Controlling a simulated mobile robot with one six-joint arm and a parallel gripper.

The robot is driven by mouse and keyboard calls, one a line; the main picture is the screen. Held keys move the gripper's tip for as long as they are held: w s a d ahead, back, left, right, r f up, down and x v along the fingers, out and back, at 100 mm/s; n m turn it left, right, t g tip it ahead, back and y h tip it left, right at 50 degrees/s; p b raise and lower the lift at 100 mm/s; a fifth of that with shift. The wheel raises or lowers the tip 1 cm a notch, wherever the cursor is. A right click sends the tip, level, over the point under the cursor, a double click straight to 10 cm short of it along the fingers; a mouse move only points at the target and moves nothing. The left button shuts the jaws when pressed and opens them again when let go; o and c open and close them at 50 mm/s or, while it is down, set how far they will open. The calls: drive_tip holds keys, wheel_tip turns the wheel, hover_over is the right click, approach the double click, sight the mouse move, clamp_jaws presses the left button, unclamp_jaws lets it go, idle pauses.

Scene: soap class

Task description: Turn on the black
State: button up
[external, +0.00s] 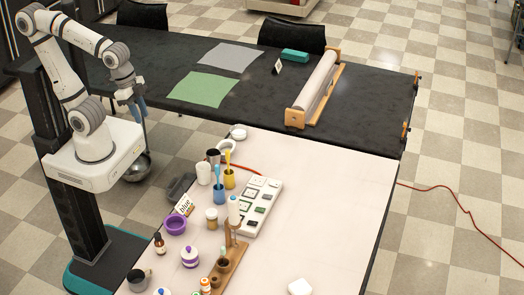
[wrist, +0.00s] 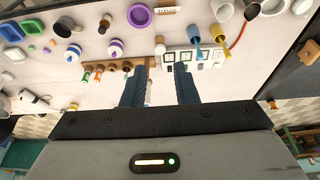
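A white panel (external: 277,185) with several small square and rectangular switches lies on the light table. The panel also shows in the wrist view (wrist: 208,63), partly hidden by the right finger. My gripper (external: 139,106) hangs beyond the left edge of the light table, clear of the panel. In the wrist view my gripper (wrist: 161,72) has its two blue fingers apart with nothing between them.
Blue (external: 219,194) and yellow (external: 229,180) cups with brushes stand left of the panel. A purple bowl (external: 176,224) stands left. The light table's right side is mostly clear.

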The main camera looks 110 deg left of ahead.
drive_tip(key=shift+g, duration=0.3)
drive_tip(key=w+b, duration=0.1)
drive_tip(key=w, duration=0.2)
drive_tip(key=w+f+b, duration=0.1)
drive_tip(key=w, duration=0.2)
drive_tip(key=w+f+b, duration=0.1)
drive_tip(key=w, duration=0.2)
drive_tip(key=shift+w+a+b, duration=0.2)
drive_tip(key=shift+b, duration=0.15)
clamp_jaws()
drive_tip(key=w+a+f+b, duration=0.1)
drive_tip(key=w+f+b, duration=0.4)
drive_tip(key=w+f, duration=0.4)
drive_tip(key=w+a+f+g+b, duration=0.1)
drive_tip(key=w+f+b, duration=0.3)
drive_tip(key=w+f, duration=0.6)
drive_tip(key=w, duration=0.8)
drive_tip(key=shift+w+f+b, duration=0.2)
drive_tip(key=shift+w+b, duration=0.1)
drive_tip(key=shift+b, duration=0.05)
